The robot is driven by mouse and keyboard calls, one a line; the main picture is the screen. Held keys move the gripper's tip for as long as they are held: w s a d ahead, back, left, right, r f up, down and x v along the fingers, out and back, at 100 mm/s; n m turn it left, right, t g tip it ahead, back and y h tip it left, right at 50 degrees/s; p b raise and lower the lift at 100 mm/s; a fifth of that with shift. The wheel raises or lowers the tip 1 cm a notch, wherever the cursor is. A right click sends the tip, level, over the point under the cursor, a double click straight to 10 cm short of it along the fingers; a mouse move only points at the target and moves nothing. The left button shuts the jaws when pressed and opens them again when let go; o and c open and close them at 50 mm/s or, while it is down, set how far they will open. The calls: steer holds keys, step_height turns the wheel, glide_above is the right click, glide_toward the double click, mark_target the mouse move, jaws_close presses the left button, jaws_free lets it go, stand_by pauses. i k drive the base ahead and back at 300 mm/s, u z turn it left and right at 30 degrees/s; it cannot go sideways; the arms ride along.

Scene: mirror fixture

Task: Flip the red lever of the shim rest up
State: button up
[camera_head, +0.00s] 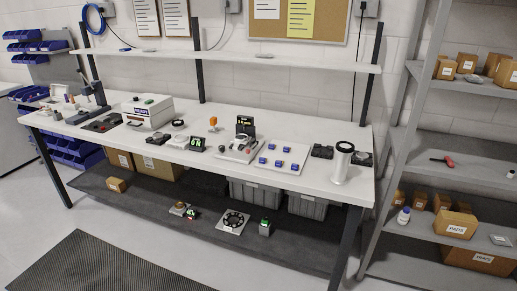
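I cannot pick out a clearly marked shim rest or its red lever at this distance. A grey-white fixture (239,151) on the middle of the workbench has a small reddish part on top, too small to tell its shape or position. A dark upright block with a yellowish display (245,126) stands just behind it. A red-handled item with a dark end (447,162) lies on the right shelf rack; I cannot tell what it is. My gripper is not in view.
The white workbench (340,193) also holds a white box machine (147,112), a tray with blue blocks (282,155), an orange-topped part (213,123) and a tall metal cylinder (342,163). A dark mat (85,262) lies on the floor. Open floor lies in front of the bench.

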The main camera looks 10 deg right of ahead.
mark_target(248, 151)
steer(key=u, duration=0.1)
steer(key=i, duration=0.95)
steer(key=z, duration=0.7)
steer(key=k, duration=0.15)
steer(key=u, duration=2.7)
